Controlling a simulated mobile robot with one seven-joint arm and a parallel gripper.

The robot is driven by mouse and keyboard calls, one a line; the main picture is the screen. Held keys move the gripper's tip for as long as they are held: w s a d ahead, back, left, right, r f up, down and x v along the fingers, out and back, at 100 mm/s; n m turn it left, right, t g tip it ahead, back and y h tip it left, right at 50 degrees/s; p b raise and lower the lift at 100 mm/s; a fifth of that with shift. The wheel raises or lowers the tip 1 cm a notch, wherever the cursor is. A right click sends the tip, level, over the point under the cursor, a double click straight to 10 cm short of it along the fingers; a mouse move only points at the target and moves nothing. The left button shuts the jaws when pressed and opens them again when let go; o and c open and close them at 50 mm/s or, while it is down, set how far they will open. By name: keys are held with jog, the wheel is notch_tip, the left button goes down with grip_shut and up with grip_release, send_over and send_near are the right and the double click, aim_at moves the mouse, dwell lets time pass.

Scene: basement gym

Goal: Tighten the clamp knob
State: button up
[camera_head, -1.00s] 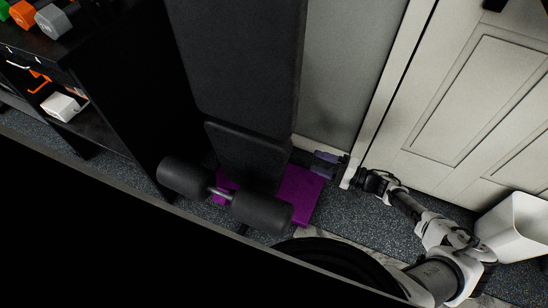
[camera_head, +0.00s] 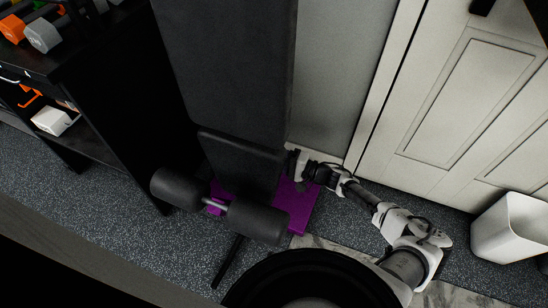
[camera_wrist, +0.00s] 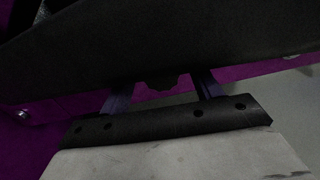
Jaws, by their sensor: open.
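A dark knob-like lump (camera_wrist: 163,82), which I take to be the clamp knob, shows under the edge of a black bench pad in the wrist view. It sits beyond and between the two bluish fingers of my gripper (camera_wrist: 162,88). The fingers are spread apart with a gap around the knob's line, and their tips are partly hidden under the pad. I cannot tell whether they touch the knob. In the head view my gripper (camera_head: 294,163) is at the right side of the black bench (camera_head: 240,163), above its purple base (camera_head: 294,207). The knob is hidden there.
Black foam rollers (camera_head: 258,218) stick out at the bench's front. A black rack (camera_head: 120,75) with dumbbells stands left. A pale door (camera_head: 450,100) and a white bin (camera_head: 508,228) are at the right. Speckled floor (camera_head: 125,210) is open between rack and rollers.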

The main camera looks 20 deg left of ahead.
jog(key=shift+a, duration=0.2)
jog(key=c, duration=1)
jog(key=shift+n+b, duration=0.65)
jog(key=shift+n, duration=0.95)
jog(key=o, duration=1)
jog(key=d, duration=1.4)
jog(key=shift+s, duration=0.2)
